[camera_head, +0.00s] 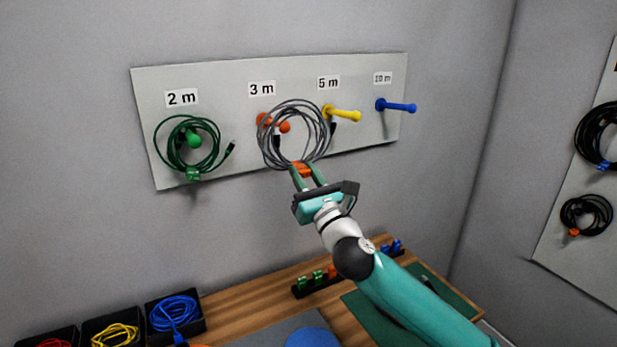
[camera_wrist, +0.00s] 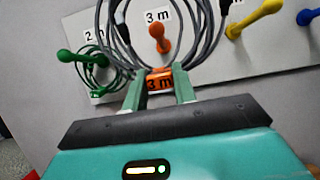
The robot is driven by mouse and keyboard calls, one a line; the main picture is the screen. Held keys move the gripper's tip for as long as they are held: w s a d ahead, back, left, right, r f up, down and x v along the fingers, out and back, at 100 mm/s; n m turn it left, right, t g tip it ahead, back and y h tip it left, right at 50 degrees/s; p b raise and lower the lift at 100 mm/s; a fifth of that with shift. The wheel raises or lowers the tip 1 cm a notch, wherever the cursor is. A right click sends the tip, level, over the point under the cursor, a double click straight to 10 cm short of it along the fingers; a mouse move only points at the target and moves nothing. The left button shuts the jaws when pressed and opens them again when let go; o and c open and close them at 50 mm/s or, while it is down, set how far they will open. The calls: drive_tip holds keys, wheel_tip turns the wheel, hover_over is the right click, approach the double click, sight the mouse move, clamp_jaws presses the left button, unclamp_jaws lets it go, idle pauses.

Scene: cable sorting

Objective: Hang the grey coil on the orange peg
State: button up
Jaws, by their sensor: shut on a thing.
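The grey coil (camera_head: 327,148) is upright in front of the peg board, also large in the wrist view (camera_wrist: 105,31). My gripper (camera_head: 303,170) is shut on the coil's orange 3 m tag (camera_wrist: 160,80) at its bottom. The orange peg (camera_head: 285,127) is under the 3 m label. Its knob shows inside the coil's ring in the head view, and its base shows by the ring's left edge. In the wrist view the peg (camera_wrist: 158,40) also appears within the ring. I cannot tell whether the ring is around the peg or still in front of its tip.
A green coil (camera_head: 166,158) hangs on the green peg (camera_head: 194,141) to the left. The yellow peg (camera_head: 342,114) is close to the grey coil's right edge. The blue peg (camera_head: 396,106) is bare. Below is a wooden table (camera_head: 245,300) with cable bins (camera_head: 203,326).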

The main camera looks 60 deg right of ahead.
drive_tip(key=w+d+f, duration=0.2)
drive_tip(key=w+d, duration=0.2)
drive_tip(key=w, duration=0.2)
drive_tip(key=w+d+f, duration=0.2)
drive_tip(key=w+d, duration=0.2)
drive_tip(key=w, duration=0.3)
drive_tip(key=shift+w+f, duration=0.25)
idle(1.4)
drive_tip(key=shift+d, duration=0.1)
idle(0.4)
drive_tip(key=o, duration=1.1)
drive_tip(key=v, duration=1.3)
drive_tip(key=shift+s+f, duration=0.25)
drive_tip(key=shift+s, duration=0.05)
